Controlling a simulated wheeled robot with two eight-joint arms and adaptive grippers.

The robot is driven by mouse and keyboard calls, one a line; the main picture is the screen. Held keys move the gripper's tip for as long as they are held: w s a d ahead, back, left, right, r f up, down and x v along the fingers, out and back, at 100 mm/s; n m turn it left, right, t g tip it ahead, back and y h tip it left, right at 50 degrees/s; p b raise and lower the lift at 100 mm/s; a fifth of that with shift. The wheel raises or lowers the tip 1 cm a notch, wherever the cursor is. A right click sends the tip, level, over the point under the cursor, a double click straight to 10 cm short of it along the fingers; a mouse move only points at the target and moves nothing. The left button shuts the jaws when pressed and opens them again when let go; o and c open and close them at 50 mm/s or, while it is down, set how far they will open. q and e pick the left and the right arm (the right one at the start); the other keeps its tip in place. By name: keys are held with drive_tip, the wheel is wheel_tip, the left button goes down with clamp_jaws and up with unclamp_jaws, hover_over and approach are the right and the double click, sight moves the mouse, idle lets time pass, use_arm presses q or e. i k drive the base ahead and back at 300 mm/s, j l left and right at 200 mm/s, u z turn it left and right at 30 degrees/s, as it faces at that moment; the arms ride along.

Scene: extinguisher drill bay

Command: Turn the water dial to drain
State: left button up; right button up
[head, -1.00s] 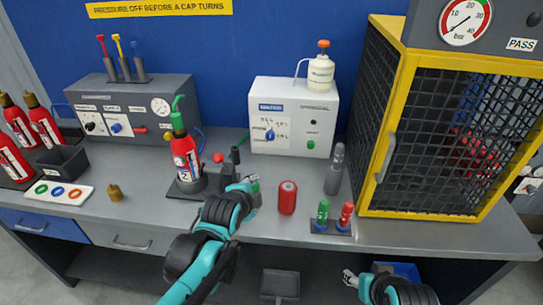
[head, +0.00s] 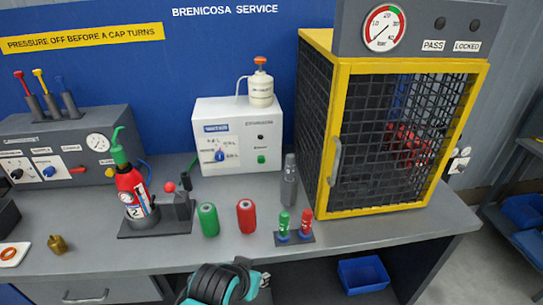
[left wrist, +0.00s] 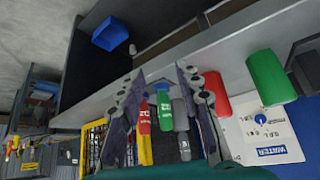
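The white water unit (head: 238,136) stands at the back of the bench. Its blue water dial (head: 219,156) sits on a marked front panel; its pointer setting is too small to read. In the left wrist view the dial (left wrist: 262,118) shows at the right, on the panel labelled WATER (left wrist: 272,151). My left gripper (head: 262,279) is low at the bench's front edge, well in front of the unit and apart from the dial. In the left wrist view its two fingers (left wrist: 160,80) are spread with nothing gripped. My right gripper is out of view.
A green cylinder (head: 208,219) and a red cylinder (head: 246,217) stand before the unit. A grey bottle (head: 289,183), small red and green bottles on a stand, and a yellow cage (head: 325,200) are to the right. An extinguisher (head: 131,192) stands left.

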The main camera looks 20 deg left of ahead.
sight(219, 156)
drive_tip(key=k+j+z, duration=0.2)
drive_tip(key=j+z, duration=0.2)
drive_tip(key=k+j+z, duration=0.2)
drive_tip(key=j+z, duration=0.2)
drive_tip(key=k+j+z, duration=0.2)
drive_tip(key=z, duration=0.25)
drive_tip(key=k+j, duration=0.45)
drive_tip(key=k+j+z, duration=0.1)
drive_tip(key=k+j, duration=0.35)
drive_tip(key=j, duration=0.25)
